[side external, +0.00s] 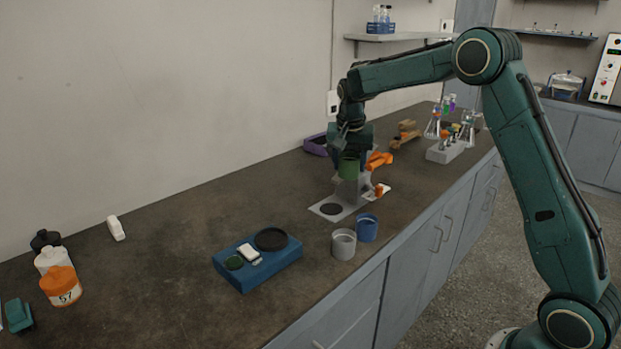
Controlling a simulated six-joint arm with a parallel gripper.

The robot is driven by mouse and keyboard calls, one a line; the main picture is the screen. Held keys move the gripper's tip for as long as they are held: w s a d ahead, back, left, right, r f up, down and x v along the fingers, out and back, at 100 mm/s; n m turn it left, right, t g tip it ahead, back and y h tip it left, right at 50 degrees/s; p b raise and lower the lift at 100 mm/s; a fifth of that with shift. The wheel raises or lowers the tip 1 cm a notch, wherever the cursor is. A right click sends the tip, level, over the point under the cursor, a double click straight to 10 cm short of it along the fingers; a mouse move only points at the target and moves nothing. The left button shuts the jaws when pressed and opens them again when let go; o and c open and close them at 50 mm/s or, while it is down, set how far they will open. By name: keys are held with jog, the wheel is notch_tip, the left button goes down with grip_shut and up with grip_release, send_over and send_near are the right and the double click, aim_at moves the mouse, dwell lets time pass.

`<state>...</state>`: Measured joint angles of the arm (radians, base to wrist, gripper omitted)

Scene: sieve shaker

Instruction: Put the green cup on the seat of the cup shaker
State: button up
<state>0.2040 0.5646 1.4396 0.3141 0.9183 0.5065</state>
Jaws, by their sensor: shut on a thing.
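The green cup (348,169) is in my gripper (350,156), which points down and is shut on it. The cup looks upright and appears in front of a grey stand with orange parts (346,191). Its underside and any gap below it are hard to make out. A low blue device (284,268) with a dark round pad, a smaller green disc and a white piece on top lies nearer, to the lower left. The stand's pale base plate has a dark round spot. I cannot tell for sure which of these two is the cup shaker.
A grey cup (343,244) and a blue cup (367,228) stand near the bench's front edge. A purple tray (315,145), a rack (445,152) and flasks (433,125) are farther back. Bottles (60,283) stand at the far left. The left-middle bench is mostly clear.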

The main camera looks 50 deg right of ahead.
jog(key=w+a+f, duration=0.1)
jog(key=w+a, duration=0.3)
jog(key=a, duration=0.7)
jog(key=m, duration=0.1)
send_over(273, 237)
jog(key=a, duration=0.1)
jog(key=shift+s+a+f, duration=0.1)
jog(key=shift+s+f, duration=0.1)
jog(key=shift+f, duration=0.25)
jog(key=shift+s+f, duration=0.15)
jog(key=shift+f, duration=2.3)
jog(key=shift+f, duration=0.1)
jog(key=shift+f, duration=1.9)
jog(key=shift+f, duration=0.1)
jog(key=o, duration=1.1)
